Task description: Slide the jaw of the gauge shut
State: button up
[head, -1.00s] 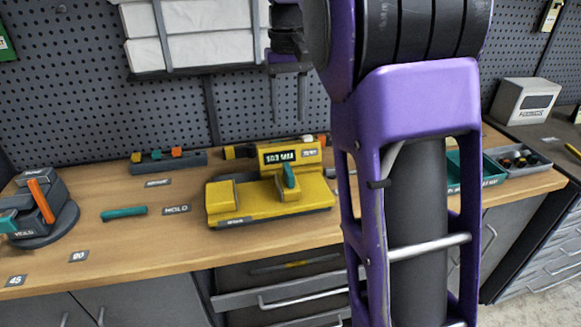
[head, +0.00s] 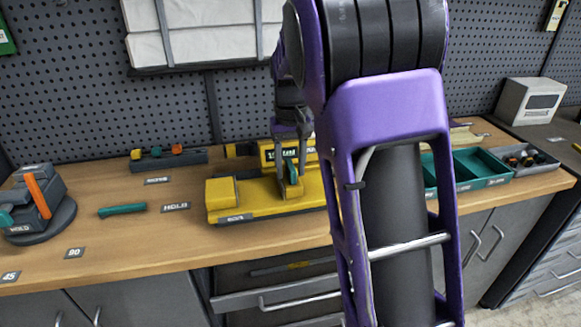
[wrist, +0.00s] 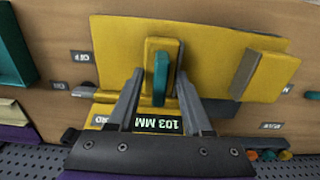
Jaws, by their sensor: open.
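The yellow gauge (head: 255,208) lies on the workbench in the head view. Its end block (head: 221,193) is at its left, and a gap separates it from the sliding jaw. In the wrist view the block (wrist: 265,75) is at the right, and the jaw (wrist: 151,52) carries an upright teal handle (wrist: 160,78). A display beside the jaw (wrist: 157,124) reads 103 MM, upside down. My gripper (wrist: 160,84) is open, with one finger on each side of the teal handle. I cannot tell whether either finger touches it. In the head view my gripper (head: 290,178) partly covers the jaw.
A teal tool (head: 122,210) lies left of the gauge, and a rotary fixture (head: 42,205) stands farther left. A grey rack (head: 168,160) is behind. Teal trays (head: 478,168) stand to the right. Bare bench lies in front of the gauge's left part.

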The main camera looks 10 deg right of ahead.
grip_shut()
jog(key=shift+r, duration=0.1)
dwell(1.3)
